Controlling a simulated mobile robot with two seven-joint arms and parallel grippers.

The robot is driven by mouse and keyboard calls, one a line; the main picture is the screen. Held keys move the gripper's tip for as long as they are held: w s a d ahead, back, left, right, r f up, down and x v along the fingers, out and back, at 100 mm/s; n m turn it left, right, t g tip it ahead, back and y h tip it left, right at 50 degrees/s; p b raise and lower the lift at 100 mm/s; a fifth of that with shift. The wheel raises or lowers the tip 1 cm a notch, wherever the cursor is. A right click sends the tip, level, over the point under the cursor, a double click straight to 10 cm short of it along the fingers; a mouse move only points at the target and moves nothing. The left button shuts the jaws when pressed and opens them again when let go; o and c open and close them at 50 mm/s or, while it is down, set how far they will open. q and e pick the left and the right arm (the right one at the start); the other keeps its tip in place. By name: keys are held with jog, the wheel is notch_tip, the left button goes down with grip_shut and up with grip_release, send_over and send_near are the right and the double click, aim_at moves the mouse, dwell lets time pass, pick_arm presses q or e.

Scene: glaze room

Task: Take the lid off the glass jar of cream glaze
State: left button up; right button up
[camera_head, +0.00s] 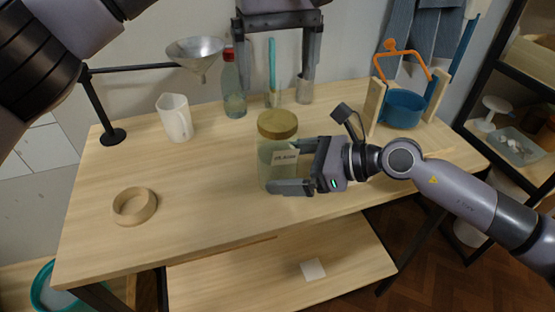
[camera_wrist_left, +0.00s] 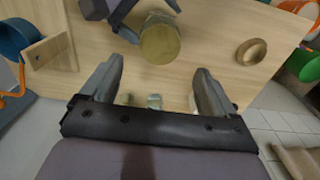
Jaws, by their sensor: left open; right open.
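The glass jar (camera_head: 266,163) of pale glaze stands upright on the wooden table in the head view, with a white label on its side. Its round wooden lid (camera_head: 278,124) is on top; the left wrist view shows the lid (camera_wrist_left: 160,42) from above. My right gripper (camera_head: 284,166) is open, with one finger on either side of the jar; whether they touch it I cannot tell. My left gripper (camera_head: 276,84) is open and empty, fingers pointing down, above and behind the jar. In its wrist view the lid lies just beyond the fingertips (camera_wrist_left: 159,72).
A wooden ring (camera_head: 135,206) lies at the table's left. A white jug (camera_head: 175,118), a bottle (camera_head: 234,92) and a metal funnel (camera_head: 195,52) on a stand are behind. A blue pot (camera_head: 403,108) in a wooden frame stands right.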

jog(key=shift+x, duration=1.35)
